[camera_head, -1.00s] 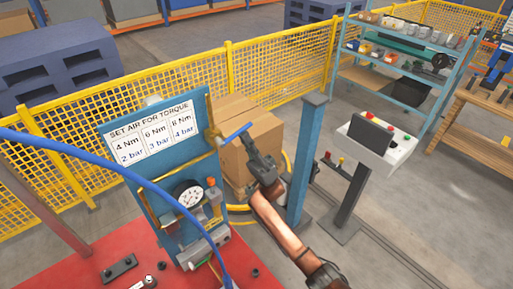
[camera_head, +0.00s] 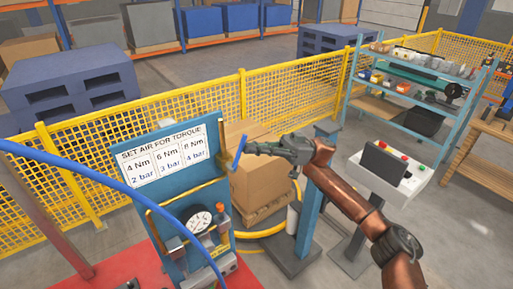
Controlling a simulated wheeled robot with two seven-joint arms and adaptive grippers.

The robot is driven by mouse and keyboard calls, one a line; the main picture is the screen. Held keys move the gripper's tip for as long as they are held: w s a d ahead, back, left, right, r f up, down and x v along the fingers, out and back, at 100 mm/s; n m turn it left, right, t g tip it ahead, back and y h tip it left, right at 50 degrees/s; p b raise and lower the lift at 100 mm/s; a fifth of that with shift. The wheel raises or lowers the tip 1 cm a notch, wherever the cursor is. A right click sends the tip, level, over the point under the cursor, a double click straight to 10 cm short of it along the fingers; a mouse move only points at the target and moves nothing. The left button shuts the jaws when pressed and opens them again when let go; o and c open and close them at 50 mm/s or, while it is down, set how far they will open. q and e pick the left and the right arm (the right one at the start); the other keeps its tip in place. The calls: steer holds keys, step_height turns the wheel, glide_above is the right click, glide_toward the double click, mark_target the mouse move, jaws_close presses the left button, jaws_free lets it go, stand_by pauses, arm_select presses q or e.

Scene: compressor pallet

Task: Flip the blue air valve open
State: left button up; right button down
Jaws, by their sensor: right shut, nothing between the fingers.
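The blue air valve lever (camera_head: 238,153) is at the right edge of the blue panel (camera_head: 137,133), beside a yellow pipe. It stands steeply, tilted a little to the right at its top. My right gripper (camera_head: 250,148) is just to the right of the lever, coming in from the right. Its fingers are shut and empty, with the tips very close to the lever; I cannot tell whether they touch it. My left gripper is out of view.
A pressure gauge (camera_head: 199,222) and a torque sign (camera_head: 163,158) are on the panel. A cardboard box (camera_head: 258,178) stands behind the lever. A blue hose (camera_head: 110,166) crosses the left foreground.

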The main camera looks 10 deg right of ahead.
steer(key=shift+s+a+r+n+t+h+p, duration=0.25)
steer(key=shift+a+r+h+p, duration=0.35)
steer(key=shift+p, duration=0.5)
steer(key=shift+s+a+r+n+t+h+p, duration=0.15)
steer(key=shift+s+a+r+h+p, duration=0.25)
steer(key=shift+h+p, duration=0.55)
steer(key=shift+a+f, duration=0.1)
steer(key=v, duration=1.4)
steer(key=shift+b, duration=0.4)
steer(key=shift+w, duration=0.15)
